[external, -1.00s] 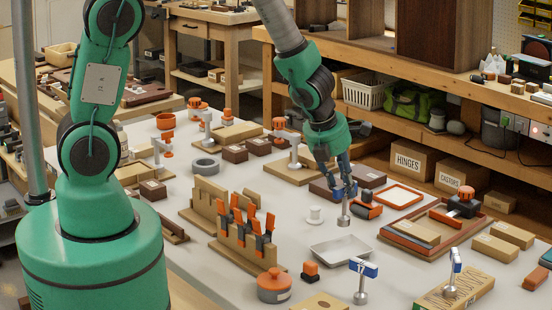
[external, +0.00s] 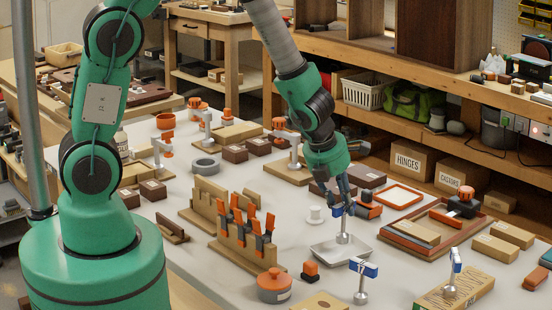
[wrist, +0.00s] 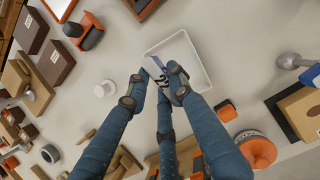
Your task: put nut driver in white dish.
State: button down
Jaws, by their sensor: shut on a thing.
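The nut driver (external: 343,238) has a blue and white handle marked with digits and a grey metal shaft with a wider lower end. My gripper (external: 346,203) is shut on its handle and holds it upright. The handle also shows between the fingers in the wrist view (wrist: 155,70). The white dish (external: 336,258) is a shallow rectangular tray, and it shows just beyond my fingertips in the wrist view (wrist: 188,52). The driver's lower end appears over the dish's far part. I cannot tell whether it touches the dish floor.
Two similar blue-topped metal pieces (external: 361,284) (external: 453,272) stand at the front right. A white spool (external: 315,216) is left behind the dish. An orange-topped block (external: 310,272) and a round orange-lidded pot (external: 274,287) are in front. A rack of orange-handled clamps (external: 238,238) stands left.

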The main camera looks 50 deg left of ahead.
aim_at(342, 216)
jog(key=shift+f+b, duration=1.25)
jog(key=shift+f, duration=0.45)
jog(key=shift+f, duration=0.15)
jog(key=c, duration=1.5)
grip_release()
jog(key=shift+c, duration=0.2)
jog(key=p+v, duration=0.8)
jog(key=v, duration=0.4)
